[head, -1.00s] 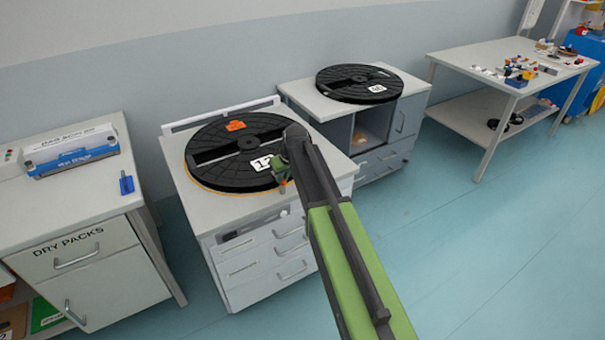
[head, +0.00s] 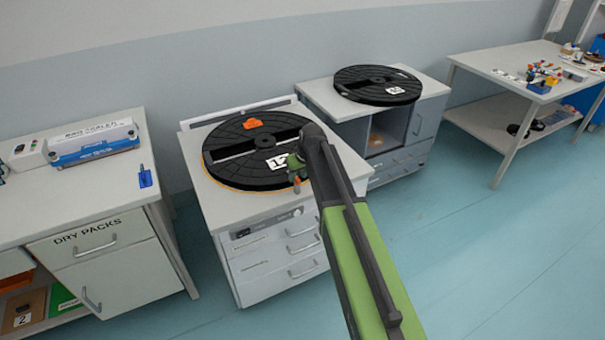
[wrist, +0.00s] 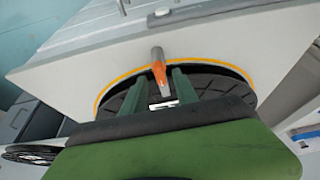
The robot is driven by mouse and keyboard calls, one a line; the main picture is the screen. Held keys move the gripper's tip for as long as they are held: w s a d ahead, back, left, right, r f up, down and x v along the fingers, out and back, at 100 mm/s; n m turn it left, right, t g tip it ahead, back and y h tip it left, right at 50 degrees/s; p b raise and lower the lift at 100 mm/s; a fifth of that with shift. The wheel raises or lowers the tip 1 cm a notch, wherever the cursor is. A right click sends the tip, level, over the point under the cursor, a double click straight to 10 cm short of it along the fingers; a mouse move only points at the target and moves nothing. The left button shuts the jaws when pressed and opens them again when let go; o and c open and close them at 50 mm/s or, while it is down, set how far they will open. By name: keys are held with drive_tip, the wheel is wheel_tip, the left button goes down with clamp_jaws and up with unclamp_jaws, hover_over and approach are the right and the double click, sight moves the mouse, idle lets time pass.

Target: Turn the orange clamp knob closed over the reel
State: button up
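The black reel (head: 232,172) lies flat on the middle station, with a white number label facing up. A small orange piece (head: 252,123) sits on its far side. My gripper (head: 296,172) is over the reel's near right edge. In the wrist view, the orange clamp knob (wrist: 158,70), with a grey end, stands at the reel's rim and points toward the station's front edge. The green fingers of my gripper (wrist: 160,76) are spread on either side of it, with gaps visible. Whether either finger touches it, I cannot tell. The reel (wrist: 215,84) shows behind the fingers.
The middle station (head: 205,208) has a drawer front below. A second station with another black reel (head: 350,80) stands behind right. A counter at left holds a blue and white sealer (head: 95,145). A table (head: 500,65) with small parts is at far right. The floor in front is clear.

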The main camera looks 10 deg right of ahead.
drive_tip(key=p+v, duration=1.4)
drive_tip(key=v, duration=0.2)
drive_tip(key=shift+w+d+r, duration=0.1)
drive_tip(key=shift+w+d, duration=0.05)
drive_tip(key=s+d+f+m+g, duration=0.1)
drive_tip(key=s+m+g, duration=0.1)
drive_tip(key=s, duration=0.8)
drive_tip(key=s+d+m+g+h, duration=0.1)
drive_tip(key=s+m+g, duration=0.1)
drive_tip(key=s, duration=0.9)
drive_tip(key=shift+s+d+f, duration=0.2)
drive_tip(key=shift+d+f, duration=0.2)
